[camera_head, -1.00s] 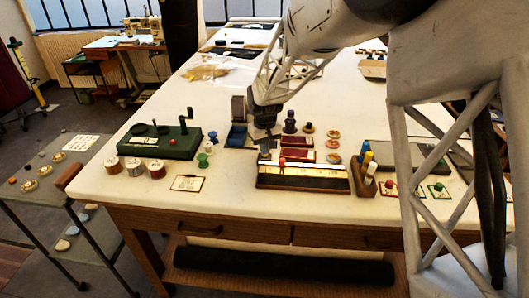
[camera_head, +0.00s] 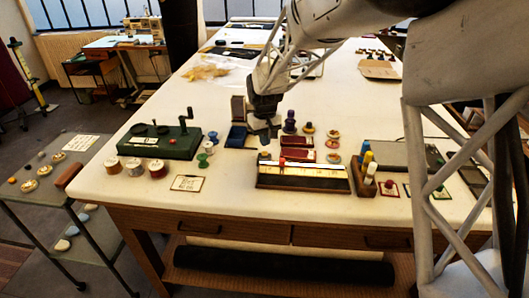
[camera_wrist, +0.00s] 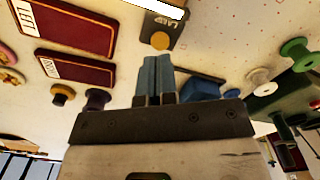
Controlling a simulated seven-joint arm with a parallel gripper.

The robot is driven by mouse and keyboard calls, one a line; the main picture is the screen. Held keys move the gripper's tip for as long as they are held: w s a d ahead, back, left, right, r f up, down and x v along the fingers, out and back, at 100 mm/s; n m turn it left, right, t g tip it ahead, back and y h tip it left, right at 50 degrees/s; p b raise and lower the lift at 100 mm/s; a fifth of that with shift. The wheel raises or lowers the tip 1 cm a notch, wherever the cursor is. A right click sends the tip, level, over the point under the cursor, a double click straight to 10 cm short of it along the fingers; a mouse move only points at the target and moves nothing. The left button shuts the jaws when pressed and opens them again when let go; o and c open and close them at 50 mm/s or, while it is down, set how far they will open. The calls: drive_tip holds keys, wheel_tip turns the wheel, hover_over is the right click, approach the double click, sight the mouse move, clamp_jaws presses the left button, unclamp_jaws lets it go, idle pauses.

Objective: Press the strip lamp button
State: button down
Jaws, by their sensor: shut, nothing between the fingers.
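The strip lamp (camera_head: 310,178) is a long dark box with a pale, bright top panel, near the table's front edge. In the wrist view its end shows a white strip, a partly readable label and a round orange button (camera_wrist: 160,40). The button also shows small at the lamp's left back end in the head view (camera_head: 264,155). My gripper (camera_head: 266,143) is shut and empty, behind and above that end. In the wrist view its blue-grey fingertips (camera_wrist: 155,58) point toward the button, with a visible gap; exact height is hard to tell.
Dark red labelled boxes (camera_wrist: 75,65) lie beside the lamp. A wooden holder with coloured pegs (camera_head: 366,178) stands at its right. A green hand-cranked machine (camera_head: 160,141), thread spools (camera_head: 135,167) and a card (camera_head: 188,183) are at left. Bare tabletop lies at front left.

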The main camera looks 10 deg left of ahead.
drive_tip(key=shift+r, duration=2.05)
drive_tip(key=shift+s+d, duration=0.1)
drive_tip(key=s+d+r+m+t, duration=0.1)
drive_tip(key=s+d+r+m, duration=0.1)
drive_tip(key=s+d+r, duration=0.5)
drive_tip(key=s+d+r+m, duration=0.1)
drive_tip(key=s+d+r, duration=0.2)
drive_tip(key=s+d, duration=0.75)
drive_tip(key=s+d+m, duration=0.1)
drive_tip(key=s+d, duration=0.3)
drive_tip(key=s, duration=0.7)
drive_tip(key=s+d+f+m+t, duration=0.1)
drive_tip(key=s+d, duration=0.3)
drive_tip(key=s, duration=0.7)
drive_tip(key=shift+s+d+f+m+t, duration=0.15)
drive_tip(key=shift+s+d+m+t, duration=0.2)
drive_tip(key=shift+m, duration=0.25)
